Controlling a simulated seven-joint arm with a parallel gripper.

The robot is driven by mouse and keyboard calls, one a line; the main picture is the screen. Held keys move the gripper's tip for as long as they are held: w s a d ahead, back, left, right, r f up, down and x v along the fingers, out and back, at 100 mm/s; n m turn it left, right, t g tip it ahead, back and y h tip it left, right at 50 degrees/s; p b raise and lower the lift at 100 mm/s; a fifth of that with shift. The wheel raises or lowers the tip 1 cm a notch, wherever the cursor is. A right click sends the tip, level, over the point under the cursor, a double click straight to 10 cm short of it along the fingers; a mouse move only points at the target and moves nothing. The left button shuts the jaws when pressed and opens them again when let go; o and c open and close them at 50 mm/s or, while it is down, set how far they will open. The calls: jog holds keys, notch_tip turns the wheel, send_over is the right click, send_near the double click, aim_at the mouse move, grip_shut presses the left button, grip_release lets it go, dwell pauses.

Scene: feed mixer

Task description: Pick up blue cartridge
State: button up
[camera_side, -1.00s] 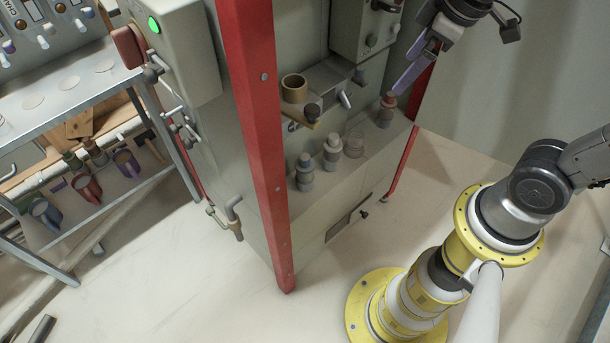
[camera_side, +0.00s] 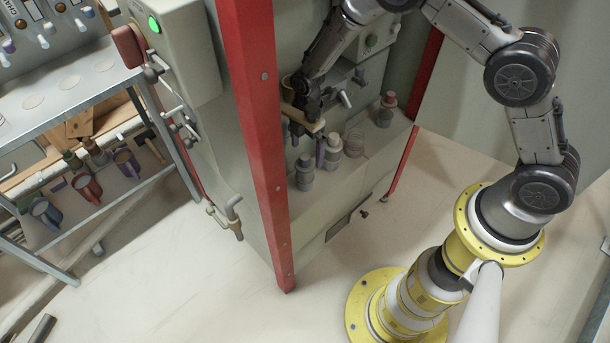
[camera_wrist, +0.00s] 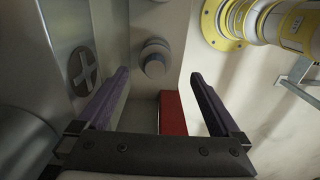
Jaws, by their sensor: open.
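A bluish-grey cartridge (camera_side: 305,174) stands upright on the machine's ledge, nearest the red post in the side view. I take it for the blue one, though its colour is dull. My gripper (camera_side: 308,143) is open and empty, its purple fingers pointing down above and close to this cartridge. In the wrist view a round grey-blue cartridge top (camera_wrist: 153,64) shows between and just beyond the open fingertips (camera_wrist: 158,76). I cannot tell the exact height gap.
A pale grey cartridge (camera_side: 332,150) stands close beside it. A wire-like outline (camera_side: 354,143) and a red-topped cartridge (camera_side: 387,107) are further right on the ledge. The red post (camera_side: 258,150) stands at the left. A valve handle (camera_side: 345,98) juts out near my gripper.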

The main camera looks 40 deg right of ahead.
aim_at(305, 165)
jog(key=shift+w+f, duration=0.2)
jog(key=shift+f, duration=1.75)
jog(key=shift+w+f, duration=0.15)
jog(key=shift+f, duration=1.8)
grip_shut()
